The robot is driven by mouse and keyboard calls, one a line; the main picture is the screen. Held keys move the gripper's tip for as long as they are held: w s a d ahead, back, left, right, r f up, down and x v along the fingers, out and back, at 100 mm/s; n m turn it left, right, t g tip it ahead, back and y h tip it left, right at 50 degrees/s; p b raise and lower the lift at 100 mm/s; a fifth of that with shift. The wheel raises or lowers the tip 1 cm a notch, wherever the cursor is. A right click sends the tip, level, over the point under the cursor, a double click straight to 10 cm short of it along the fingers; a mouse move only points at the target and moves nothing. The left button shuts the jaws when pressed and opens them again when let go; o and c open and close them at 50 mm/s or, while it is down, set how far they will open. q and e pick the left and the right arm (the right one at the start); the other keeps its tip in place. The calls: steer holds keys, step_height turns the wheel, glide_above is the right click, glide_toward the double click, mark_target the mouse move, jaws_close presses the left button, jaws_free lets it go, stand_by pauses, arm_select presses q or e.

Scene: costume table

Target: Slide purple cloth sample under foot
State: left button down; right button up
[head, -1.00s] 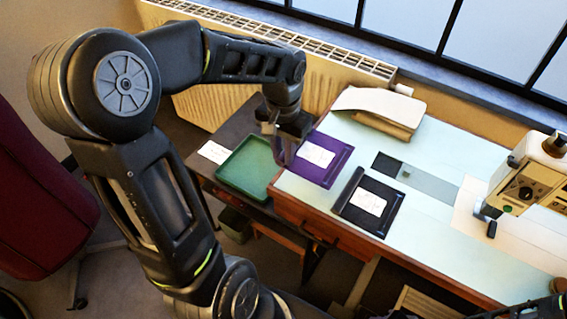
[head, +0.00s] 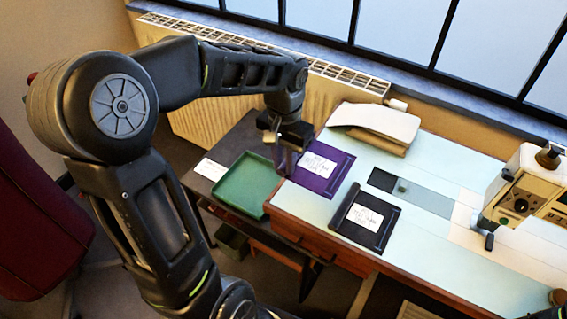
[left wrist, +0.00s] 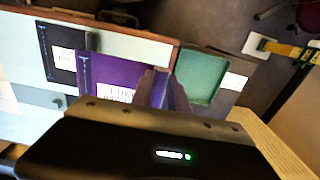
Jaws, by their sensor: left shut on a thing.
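The purple cloth sample (head: 320,186) lies flat at the left end of the pale table, with a white written card on it. It also shows in the left wrist view (left wrist: 101,74). My left gripper (head: 288,164) is shut at the sample's left edge, beside the green tray. In the left wrist view, a purple fold stands up at the fingers (left wrist: 163,90), which partly hide the sample's edge. The sewing machine (head: 526,188) stands at the right; its foot is hard to make out.
A black sample (head: 345,225) with a white card lies right of the purple one. A dark and grey strip (head: 425,198) lies between it and the machine. The green tray (head: 262,205) is at the left, and a folded cream stack (head: 375,122) is at the back.

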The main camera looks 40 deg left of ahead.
mark_target(319, 164)
arm_select(q)
steer(key=shift+m, duration=0.3)
steer(key=w+d, duration=0.1)
steer(key=w, duration=0.1)
steer(key=w+d+f, duration=0.1)
steer(key=w+d, duration=0.3)
steer(key=shift+w+d+f, duration=0.15)
steer(key=shift+w+d, duration=0.1)
steer(key=shift+w, duration=0.1)
steer(key=shift+m, duration=0.3)
steer(key=w+d, duration=0.2)
steer(key=w+d+f, duration=0.1)
steer(key=d, duration=0.2)
steer(key=w+d+f, duration=0.1)
steer(key=w+d, duration=0.1)
steer(key=shift+w+d, duration=0.25)
steer(key=shift+w, duration=0.1)
steer(key=shift+s, duration=0.1)
